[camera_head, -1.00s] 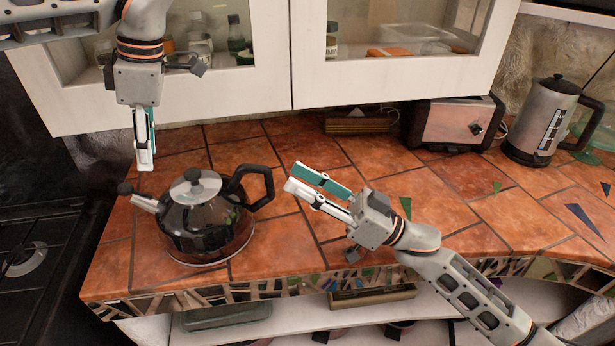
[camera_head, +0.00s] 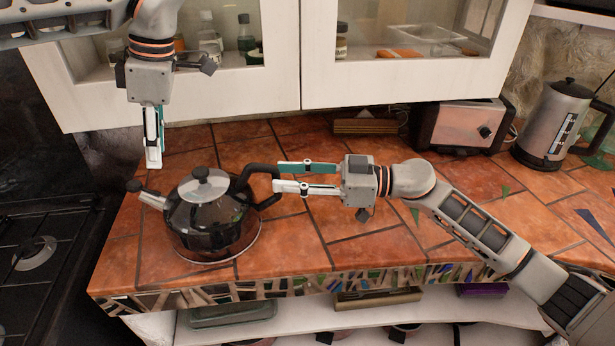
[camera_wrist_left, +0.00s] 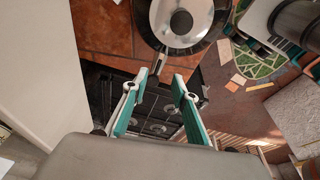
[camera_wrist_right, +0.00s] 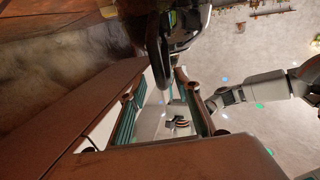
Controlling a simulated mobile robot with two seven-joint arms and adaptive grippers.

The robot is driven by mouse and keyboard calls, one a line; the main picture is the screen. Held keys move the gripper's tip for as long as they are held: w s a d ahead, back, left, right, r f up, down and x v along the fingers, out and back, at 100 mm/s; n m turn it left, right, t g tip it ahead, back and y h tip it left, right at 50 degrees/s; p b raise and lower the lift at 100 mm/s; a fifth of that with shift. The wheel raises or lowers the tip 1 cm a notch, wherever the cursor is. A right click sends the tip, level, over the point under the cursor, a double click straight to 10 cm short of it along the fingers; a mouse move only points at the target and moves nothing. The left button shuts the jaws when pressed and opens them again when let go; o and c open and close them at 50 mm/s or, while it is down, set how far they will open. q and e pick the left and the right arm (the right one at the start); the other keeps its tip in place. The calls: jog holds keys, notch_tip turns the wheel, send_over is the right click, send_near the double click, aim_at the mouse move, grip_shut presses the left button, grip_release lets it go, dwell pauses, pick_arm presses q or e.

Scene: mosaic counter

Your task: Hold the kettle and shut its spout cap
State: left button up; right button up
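The dark, glossy kettle (camera_head: 212,222) stands upright on the tiled counter, with a steel lid and black knob. Its spout (camera_head: 152,199) points left and ends in a black cap (camera_head: 133,186); I cannot tell whether the cap is open. My left gripper (camera_head: 153,160) hangs fingers down behind and above the spout. It is open and empty in the left wrist view (camera_wrist_left: 155,92), with the spout beyond the gap. My right gripper (camera_head: 277,176) is open at the black handle's (camera_head: 262,170) right side. The handle (camera_wrist_right: 160,50) is at its fingertips in the right wrist view; contact is unclear.
A stove (camera_head: 40,245) lies left of the counter. White glass-fronted cabinets (camera_head: 285,95) hang close behind my left gripper. A toaster (camera_head: 460,128) and a steel jug (camera_head: 552,125) stand at the back right. The counter (camera_head: 350,250) right of the kettle is clear of objects.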

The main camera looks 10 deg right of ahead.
jog(key=shift+w+a, duration=0.15)
jog(key=shift+a, duration=0.55)
jog(key=shift+w+a, duration=0.1)
jog(key=shift+a, duration=0.55)
jog(key=shift+c, duration=0.3)
